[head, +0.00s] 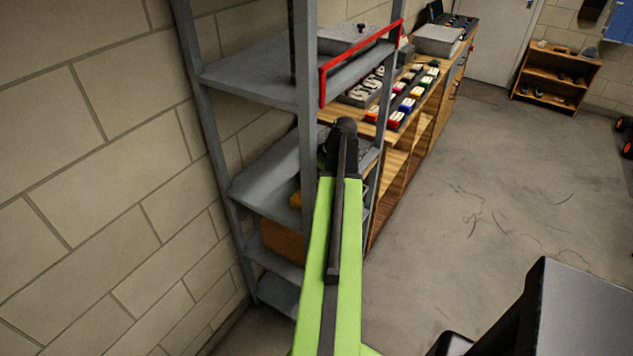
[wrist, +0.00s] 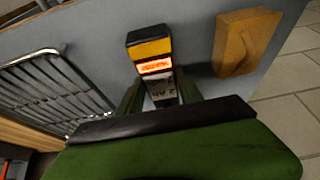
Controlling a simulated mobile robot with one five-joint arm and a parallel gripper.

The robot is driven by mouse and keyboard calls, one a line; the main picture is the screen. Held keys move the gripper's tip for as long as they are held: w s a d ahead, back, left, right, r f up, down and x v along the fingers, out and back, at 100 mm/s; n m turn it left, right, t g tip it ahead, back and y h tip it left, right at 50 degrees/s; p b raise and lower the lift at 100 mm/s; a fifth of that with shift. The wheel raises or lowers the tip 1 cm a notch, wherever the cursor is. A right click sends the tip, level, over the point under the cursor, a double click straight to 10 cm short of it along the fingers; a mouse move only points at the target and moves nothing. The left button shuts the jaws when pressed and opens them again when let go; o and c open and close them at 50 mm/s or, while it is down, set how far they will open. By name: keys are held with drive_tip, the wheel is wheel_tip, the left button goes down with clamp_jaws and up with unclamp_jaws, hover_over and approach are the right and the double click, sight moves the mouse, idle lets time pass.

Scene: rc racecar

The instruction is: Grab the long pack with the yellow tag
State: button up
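The long pack (wrist: 150,50) shows in the wrist view with a black end, a yellow-orange band and a pale printed label. It lies on a grey shelf surface (wrist: 100,35). My gripper (wrist: 158,80) has its green fingers on either side of the pack's near part, and they look open around it. Whether they touch it I cannot tell. The pack's near end is hidden behind the dark front edge of my gripper. In the head view my green arm reaches to the grey metal shelf unit (head: 265,75) and covers most of the gripper and the pack.
In the wrist view a wire rack (wrist: 55,90) lies left of the pack and an orange-brown block (wrist: 243,42) right of it. The head view shows a red frame (head: 362,62) on the upper shelf, a wooden workbench (head: 425,125) beyond, and open floor (head: 480,210) to the right.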

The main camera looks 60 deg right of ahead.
clamp_jaws()
drive_tip(key=shift+r, duration=0.1)
drive_tip(key=shift+r+p, duration=0.3)
drive_tip(key=shift+p, duration=0.1)
wheel_tip(320, 180, up, 3)
drive_tip(key=p, duration=0.3)
drive_tip(key=s, duration=1.8)
drive_tip(key=shift+f, duration=0.15)
